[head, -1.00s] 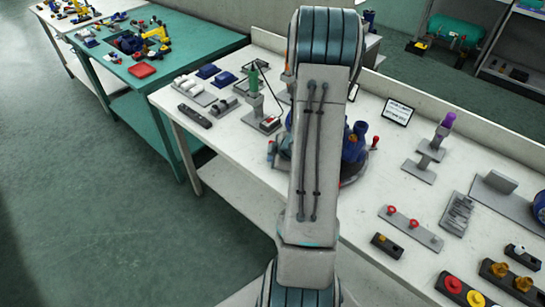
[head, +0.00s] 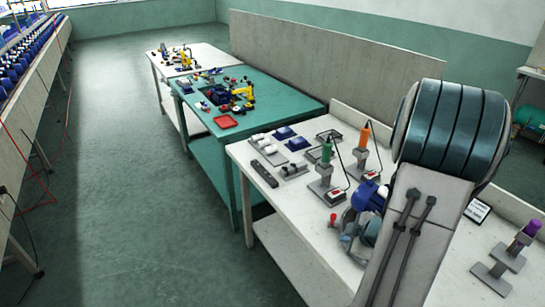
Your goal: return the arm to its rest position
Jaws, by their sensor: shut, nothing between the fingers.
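My arm rises from the bottom right of the head view. Its grey link and large teal-banded joint stand in front of the white workbench (head: 283,222). The arm's far end and my gripper are not in view. The arm hides part of the bench's right side and part of a blue and grey pump (head: 364,222) on it.
The floor aisle (head: 130,150) at left is clear.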

